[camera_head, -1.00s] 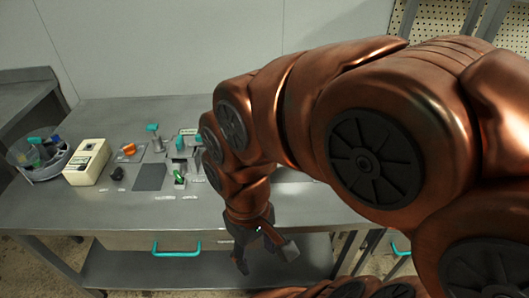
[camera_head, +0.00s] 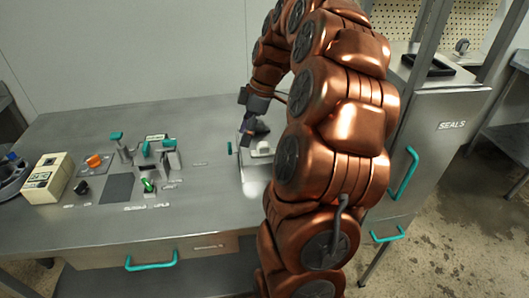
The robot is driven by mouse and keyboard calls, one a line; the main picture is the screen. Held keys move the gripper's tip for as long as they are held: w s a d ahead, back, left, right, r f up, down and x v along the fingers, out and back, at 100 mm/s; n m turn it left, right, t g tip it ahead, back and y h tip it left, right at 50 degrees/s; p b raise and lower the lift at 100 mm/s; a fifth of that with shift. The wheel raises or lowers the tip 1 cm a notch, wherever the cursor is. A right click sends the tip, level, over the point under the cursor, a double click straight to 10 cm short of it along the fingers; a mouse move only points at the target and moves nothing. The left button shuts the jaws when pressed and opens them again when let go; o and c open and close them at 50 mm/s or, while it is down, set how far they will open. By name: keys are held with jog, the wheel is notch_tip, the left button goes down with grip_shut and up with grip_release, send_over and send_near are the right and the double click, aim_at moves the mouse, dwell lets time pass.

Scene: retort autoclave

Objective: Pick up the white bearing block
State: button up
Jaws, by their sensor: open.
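A small whitish block (camera_head: 262,149), which looks like the white bearing block, sits on the right part of the steel bench, partly behind my arm. My gripper (camera_head: 252,133) points down just behind and above it, with its dark fingers apart. A gap seems to remain between the fingers and the block, but the exact distance is hard to judge. My copper arm hides the bench to the right of the block.
A bright metal plate (camera_head: 255,186) lies by the block, with a small teal handle (camera_head: 229,148) beside it. Teal-topped fixtures (camera_head: 165,146), an orange part (camera_head: 94,161) and a cream box (camera_head: 47,178) stand to the left. A SEALS cabinet (camera_head: 440,130) stands at right.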

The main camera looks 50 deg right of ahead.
jog(key=n+t, duration=0.1)
send_over(263, 144)
jog(key=s+d, duration=0.2)
jog(key=d, duration=0.1)
notch_tip(263, 144, down, 2)
jog(key=shift+w+f, duration=0.1)
jog(key=shift+f, duration=0.1)
jog(key=shift+a+p+x, duration=0.2)
jog(key=shift+p+x, duration=0.35)
jog(key=shift+x, duration=1.05)
jog(key=shift+a+p+x, duration=0.2)
jog(key=shift+p+x, duration=0.3)
jog(key=shift+x, duration=1.15)
jog(key=shift+w+f, duration=0.25)
jog(key=shift+f, duration=0.15)
jog(key=shift+a, duration=0.1)
grip_shut()
